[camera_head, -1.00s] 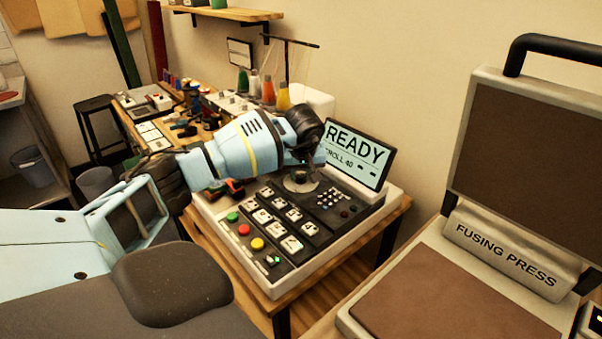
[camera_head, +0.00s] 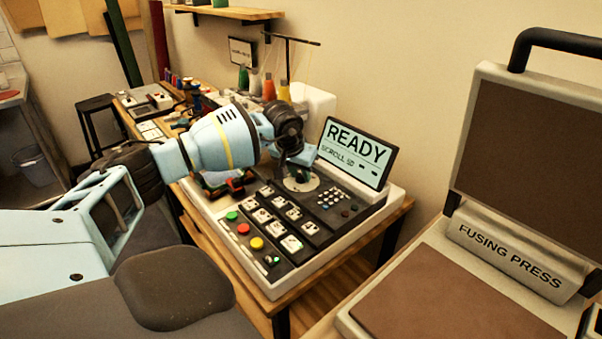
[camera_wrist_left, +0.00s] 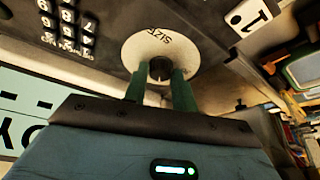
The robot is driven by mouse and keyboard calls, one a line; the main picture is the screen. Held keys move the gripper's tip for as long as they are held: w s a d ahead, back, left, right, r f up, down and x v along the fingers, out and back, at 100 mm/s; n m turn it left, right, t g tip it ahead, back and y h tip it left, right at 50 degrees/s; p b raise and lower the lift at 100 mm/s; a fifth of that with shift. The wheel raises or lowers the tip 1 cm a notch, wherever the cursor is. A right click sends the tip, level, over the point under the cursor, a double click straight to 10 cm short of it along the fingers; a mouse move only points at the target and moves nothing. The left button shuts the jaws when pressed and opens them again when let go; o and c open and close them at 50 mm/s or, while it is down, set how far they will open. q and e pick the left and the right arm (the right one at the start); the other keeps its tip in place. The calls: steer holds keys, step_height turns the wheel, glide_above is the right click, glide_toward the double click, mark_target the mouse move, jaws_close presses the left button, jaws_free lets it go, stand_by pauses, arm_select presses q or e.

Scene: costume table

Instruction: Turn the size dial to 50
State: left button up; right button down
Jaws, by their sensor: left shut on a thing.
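The size dial (camera_head: 306,185) is a round white disc with a dark centre knob on the dark control panel. It also shows in the left wrist view with the word SIZE on its face (camera_wrist_left: 148,44). My left gripper (camera_head: 296,172) reaches down over it from the left. In the wrist view its two green fingers (camera_wrist_left: 160,80) are shut on the dial's dark knob. The screen (camera_head: 355,153) behind the panel reads READY, with a smaller line that looks like SCROLL 50. My right gripper is not in view.
The panel has white keys (camera_head: 262,215), a number pad (camera_head: 330,198) and green, red and yellow buttons (camera_head: 257,243). A fusing press (camera_head: 508,255) stands at the right. Bottles (camera_head: 269,88) and tools crowd the bench behind my left arm.

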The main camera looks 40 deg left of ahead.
arm_select(q)
steer(key=shift+m, duration=0.6)
steer(key=o, duration=1)
steer(key=shift+v, duration=3.95)
steer(key=shift+a+f, duration=0.1)
steer(key=shift+a, duration=0.05)
